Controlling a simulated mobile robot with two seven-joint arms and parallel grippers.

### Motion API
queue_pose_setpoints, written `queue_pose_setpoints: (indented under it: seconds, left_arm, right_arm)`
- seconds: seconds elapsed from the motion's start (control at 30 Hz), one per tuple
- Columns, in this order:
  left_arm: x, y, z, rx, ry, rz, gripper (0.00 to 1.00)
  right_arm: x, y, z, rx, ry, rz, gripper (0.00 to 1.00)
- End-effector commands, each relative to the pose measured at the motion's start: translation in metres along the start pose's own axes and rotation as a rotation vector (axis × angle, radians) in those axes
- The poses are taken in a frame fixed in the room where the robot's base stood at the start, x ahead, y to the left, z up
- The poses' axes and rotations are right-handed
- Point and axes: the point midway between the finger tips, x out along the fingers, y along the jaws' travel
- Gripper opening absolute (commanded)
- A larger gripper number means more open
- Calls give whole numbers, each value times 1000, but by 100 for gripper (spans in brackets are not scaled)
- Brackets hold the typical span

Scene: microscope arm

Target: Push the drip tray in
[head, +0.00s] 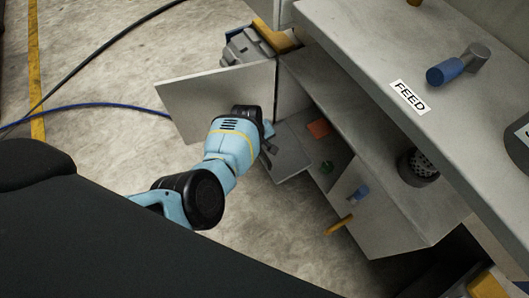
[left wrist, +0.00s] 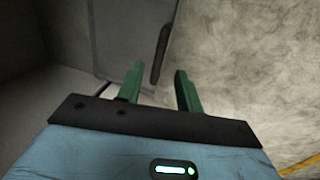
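The drip tray appears to be the flat grey panel (head: 290,163) sticking out of the cabinet below the bench in the head view. A grey panel (left wrist: 120,40) with a dark bar-like handle (left wrist: 161,54) shows in the left wrist view, probably the same tray. My left gripper (head: 268,141) is at the tray's left edge in the head view, partly hidden by my own wrist. In the left wrist view its green fingers (left wrist: 159,72) are apart with nothing between them, pointing at the panel. Contact cannot be told. My right gripper is not in view.
An open cabinet door (head: 215,98) stands close behind my left wrist. Another open panel (head: 385,210) is at the right of the opening. An orange item (head: 319,129) and a green item (head: 327,167) lie inside. A FEED label (head: 410,97) is on the bench top (head: 370,45). Hoses cross the floor.

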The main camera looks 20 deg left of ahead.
Motion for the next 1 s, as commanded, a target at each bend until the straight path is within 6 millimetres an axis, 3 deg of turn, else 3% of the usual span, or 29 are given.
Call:
queue_pose_setpoints:
  seconds: [0.1, 0.4, 0.87, 1.0]
  left_arm:
    - [24, -3, 0, 0, -3, -4, 36]
    - [57, -2, 0, 0, -1, -2, 36]
    - [62, 0, 0, 0, 1, 0, 36]
    - [62, 0, 0, 0, 1, 0, 18]
  right_arm:
    - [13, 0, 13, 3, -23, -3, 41]
    - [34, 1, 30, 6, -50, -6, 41]
    - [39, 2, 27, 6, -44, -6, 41]
    - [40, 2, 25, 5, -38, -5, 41]
